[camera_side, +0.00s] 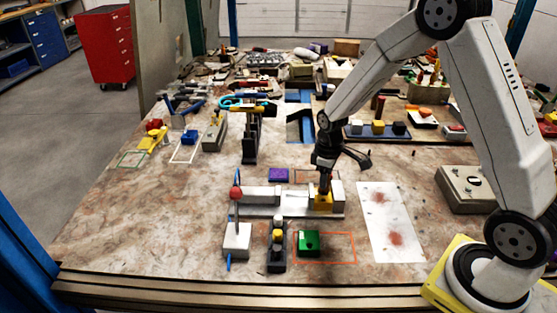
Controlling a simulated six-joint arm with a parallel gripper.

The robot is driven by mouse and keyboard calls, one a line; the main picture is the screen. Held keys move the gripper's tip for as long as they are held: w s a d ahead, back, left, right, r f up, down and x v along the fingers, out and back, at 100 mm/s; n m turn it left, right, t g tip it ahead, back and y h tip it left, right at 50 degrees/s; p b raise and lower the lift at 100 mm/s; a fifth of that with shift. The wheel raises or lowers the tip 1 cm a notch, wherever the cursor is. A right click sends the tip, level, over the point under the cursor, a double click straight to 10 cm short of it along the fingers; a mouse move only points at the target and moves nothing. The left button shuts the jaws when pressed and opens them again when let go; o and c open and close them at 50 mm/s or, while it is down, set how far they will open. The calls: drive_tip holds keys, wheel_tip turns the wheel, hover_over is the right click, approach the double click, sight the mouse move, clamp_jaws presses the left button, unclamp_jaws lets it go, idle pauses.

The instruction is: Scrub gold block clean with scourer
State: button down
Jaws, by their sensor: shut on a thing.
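The gold block (323,205) sits at the right part of a pale clamp-like fixture, beside a white block. My gripper (324,192) points straight down and is shut on the gold block's top. Its fingers hide part of the block, and the exact grip is too small to see. No scourer can be told for certain. A green block (308,243) with a dark spot on top lies in front of the fixture, and a flat purple piece (278,174) lies behind it.
The pale fixture (262,210) has a red-knobbed lever (236,193) at its left. A white sheet with red-brown stains (390,222) lies to the right. An orange outline (338,247) is beside the green block. Tools crowd the back; the front left of the table is clear.

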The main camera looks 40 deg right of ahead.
drive_tip(key=shift+s+a, duration=0.35)
drive_tip(key=shift+w+d, duration=0.6)
drive_tip(key=shift+s+a, duration=0.65)
drive_tip(key=shift+w+d, duration=0.7)
drive_tip(key=shift+s+a, duration=0.7)
drive_tip(key=shift+w+d, duration=0.7)
drive_tip(key=shift+d, duration=0.05)
drive_tip(key=shift+s+a, duration=0.75)
drive_tip(key=shift+a, duration=0.05)
drive_tip(key=shift+r, duration=4)
